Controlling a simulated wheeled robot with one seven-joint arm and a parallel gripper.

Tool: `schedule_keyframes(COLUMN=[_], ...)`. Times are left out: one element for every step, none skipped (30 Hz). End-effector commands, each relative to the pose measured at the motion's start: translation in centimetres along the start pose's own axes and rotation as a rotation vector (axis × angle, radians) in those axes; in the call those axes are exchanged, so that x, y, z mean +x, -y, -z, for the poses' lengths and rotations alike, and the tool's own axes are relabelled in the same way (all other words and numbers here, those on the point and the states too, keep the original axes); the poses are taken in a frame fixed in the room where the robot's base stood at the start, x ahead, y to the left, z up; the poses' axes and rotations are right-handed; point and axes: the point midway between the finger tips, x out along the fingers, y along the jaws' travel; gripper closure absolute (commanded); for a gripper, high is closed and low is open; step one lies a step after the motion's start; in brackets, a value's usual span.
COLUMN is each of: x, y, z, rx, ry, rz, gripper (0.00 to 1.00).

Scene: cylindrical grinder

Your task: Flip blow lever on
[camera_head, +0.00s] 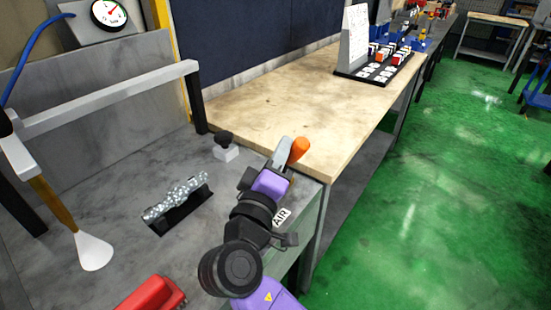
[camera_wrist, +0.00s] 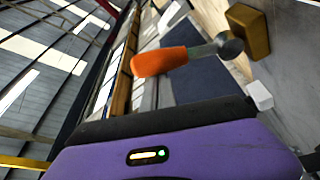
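The lever's orange handle (camera_head: 299,149) stands near the right edge of the grey machine table in the head view, just beyond my gripper (camera_head: 268,180). In the wrist view the orange handle (camera_wrist: 160,61) joins a grey rod with a rounded pivot (camera_wrist: 229,46), beside a brass-coloured block (camera_wrist: 248,31). The handle appears apart from my purple and black gripper body, which fills the bottom of that view. My fingers are not clearly seen, so their opening cannot be told. An AIR label (camera_head: 281,216) shows beside my arm. The lever's base is hidden in the head view.
A white block with a black knob (camera_head: 225,145) stands left of my gripper.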

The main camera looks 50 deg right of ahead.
Motion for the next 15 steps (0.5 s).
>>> schedule_keyframes(x=[-0.11, -0.14, -0.16, -0.18, -0.19, -0.21, -0.22, -0.22, -0.22, -0.22, -0.22, -0.21, -0.2, -0.2, -0.19], y=[0.29, 0.22, 0.14, 0.09, 0.05, 0.0, -0.02, -0.05, -0.08, -0.1, -0.12, -0.14, -0.14, -0.15, -0.16], z=[-0.38, -0.45, -0.52, -0.57, -0.61, -0.66, -0.69, -0.72, -0.75, -0.77, -0.79, -0.81, -0.83, -0.84, -0.86], rx=[0.017, 0.026, 0.037, 0.044, 0.049, 0.055, 0.059, 0.062, 0.065, 0.067, 0.068, 0.069, 0.069, 0.069, 0.069], ry=[0.001, 0.001, 0.001, 0.001, 0.001, 0.001, 0.002, 0.002, 0.002, 0.003, 0.003, 0.004, 0.005, 0.005, 0.006], rz=[-0.007, -0.01, -0.014, -0.016, -0.018, -0.02, -0.021, -0.022, -0.023, -0.024, -0.024, -0.025, -0.025, -0.025, -0.025], gripper=[1.0, 1.0, 1.0, 1.0, 1.0, 1.0, 1.0, 1.0, 1.0, 1.0, 1.0, 1.0, 1.0, 1.0, 1.0])
